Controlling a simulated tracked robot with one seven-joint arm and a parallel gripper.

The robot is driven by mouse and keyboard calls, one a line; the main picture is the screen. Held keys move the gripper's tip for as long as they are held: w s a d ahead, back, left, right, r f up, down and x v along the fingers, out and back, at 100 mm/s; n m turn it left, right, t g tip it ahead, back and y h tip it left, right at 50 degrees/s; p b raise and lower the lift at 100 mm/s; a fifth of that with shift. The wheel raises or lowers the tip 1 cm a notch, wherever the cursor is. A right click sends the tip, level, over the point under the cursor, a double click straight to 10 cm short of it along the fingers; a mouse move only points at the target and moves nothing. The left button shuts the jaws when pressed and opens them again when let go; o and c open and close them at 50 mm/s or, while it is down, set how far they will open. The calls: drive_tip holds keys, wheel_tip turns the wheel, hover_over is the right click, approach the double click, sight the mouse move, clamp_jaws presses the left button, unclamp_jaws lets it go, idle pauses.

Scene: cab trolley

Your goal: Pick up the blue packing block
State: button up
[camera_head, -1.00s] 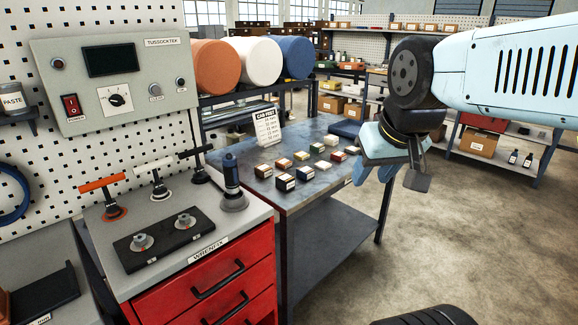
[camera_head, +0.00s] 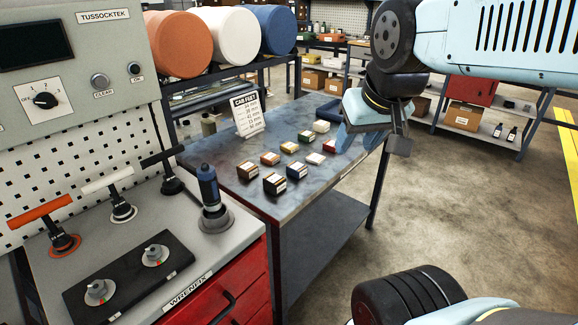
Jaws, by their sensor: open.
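The blue packing block (camera_head: 296,170) sits on the grey trolley table (camera_head: 222,157) among several small labelled blocks. It has a pale labelled top and dark blue sides. It is right of the dark brown block (camera_head: 274,184) and in front of the cream block (camera_head: 314,158). My gripper (camera_head: 372,142) hangs from my arm at the upper right, apart from the blue block and to its right in the picture. Its jaws are open and nothing shows between them. It hides part of the table's right end.
A sign card (camera_head: 247,112) stands on the table behind the blocks. A red block (camera_head: 328,147) is nearest my gripper in the picture. A red-drawer bench with a blue-topped tool (camera_head: 209,190) stands at left. Large rolls (camera_head: 232,35) lie behind. Floor at right is clear.

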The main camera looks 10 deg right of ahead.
drive_tip(key=shift+o, duration=0.8)
drive_tip(key=shift+w+a+f, duration=0.1)
drive_tip(key=o, duration=0.5)
drive_tip(key=w+a+f+m+g+y, duration=0.1)
drive_tip(key=w+f+m, duration=0.1)
drive_tip(key=w+a+f+m+g+y, duration=0.1)
drive_tip(key=w+a+f+y, duration=0.1)
drive_tip(key=w+a+f+m+g+y, duration=0.1)
drive_tip(key=f+m, duration=0.1)
drive_tip(key=shift+w+a+f+m+y, duration=0.2)
drive_tip(key=shift+w+m+y, duration=0.1)
drive_tip(key=shift+w+y, duration=0.1)
drive_tip(key=m+t+y, duration=0.3)
drive_tip(key=m+t, duration=0.5)
drive_tip(key=m, duration=1.5)
approach(298, 167)
drive_tip(key=shift+t, duration=0.3)
drive_tip(key=x, duration=1)
drive_tip(key=shift+w+a+f, duration=0.15)
drive_tip(key=shift+w+f, duration=0.05)
drive_tip(key=shift+f, duration=0.15)
